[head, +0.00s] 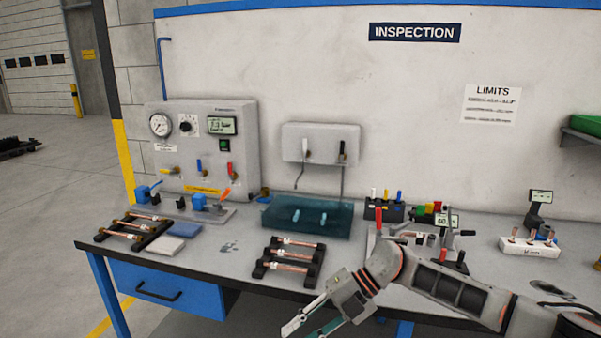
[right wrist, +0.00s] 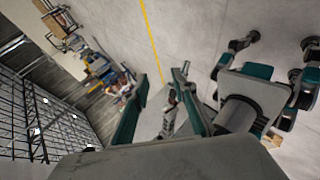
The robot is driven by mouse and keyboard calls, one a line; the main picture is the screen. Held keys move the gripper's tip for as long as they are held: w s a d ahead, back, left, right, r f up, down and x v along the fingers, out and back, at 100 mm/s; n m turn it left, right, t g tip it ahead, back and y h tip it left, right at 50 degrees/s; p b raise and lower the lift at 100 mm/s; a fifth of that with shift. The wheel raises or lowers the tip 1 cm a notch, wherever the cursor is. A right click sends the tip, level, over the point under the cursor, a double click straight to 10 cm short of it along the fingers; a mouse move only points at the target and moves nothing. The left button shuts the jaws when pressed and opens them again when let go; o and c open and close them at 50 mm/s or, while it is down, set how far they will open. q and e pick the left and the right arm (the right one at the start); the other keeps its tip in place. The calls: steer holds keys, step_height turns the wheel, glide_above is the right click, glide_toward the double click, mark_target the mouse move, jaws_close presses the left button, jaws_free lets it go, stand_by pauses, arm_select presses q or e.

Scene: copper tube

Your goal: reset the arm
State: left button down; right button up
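My right arm comes in from the right of the head view, reaching across the front edge of the workbench (head: 215,262). Its gripper (head: 308,328) points down and left, in front of the bench edge and below the front rack. Its two fingers are spread apart with nothing held between them. The right wrist view also shows the two fingers of this gripper (right wrist: 160,100) apart, with floor behind them.
Copper tubes lie on a left black rack (head: 158,237) and a front black rack (head: 318,258), close to my right gripper. A teal tray (head: 310,222), test panel (head: 205,140), tool block (head: 385,212) and white sensor stand (head: 530,246) stand behind. A blue drawer (head: 165,288) hangs below.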

steer(key=s+a+r+m+t+y, duration=0.3)
steer(key=s+a+m+t+y, duration=0.25)
steer(key=a+y, duration=0.4)
steer(key=d+f+m+t+h, duration=1.3)
steer(key=d+m, duration=0.4)
steer(key=m, duration=0.3)
steer(key=s+d+f+m+g+h, duration=0.4)
steer(key=s+d+f+m+g, duration=0.1)
steer(key=s+d+f, duration=0.9)
steer(key=shift+s+d+f+m+h, duration=0.15)
steer(key=shift+s+f+m+h, duration=0.25)
steer(key=shift+s+f, duration=0.5)
steer(key=shift+s+r, duration=0.1)
steer(key=shift+r, duration=0.05)
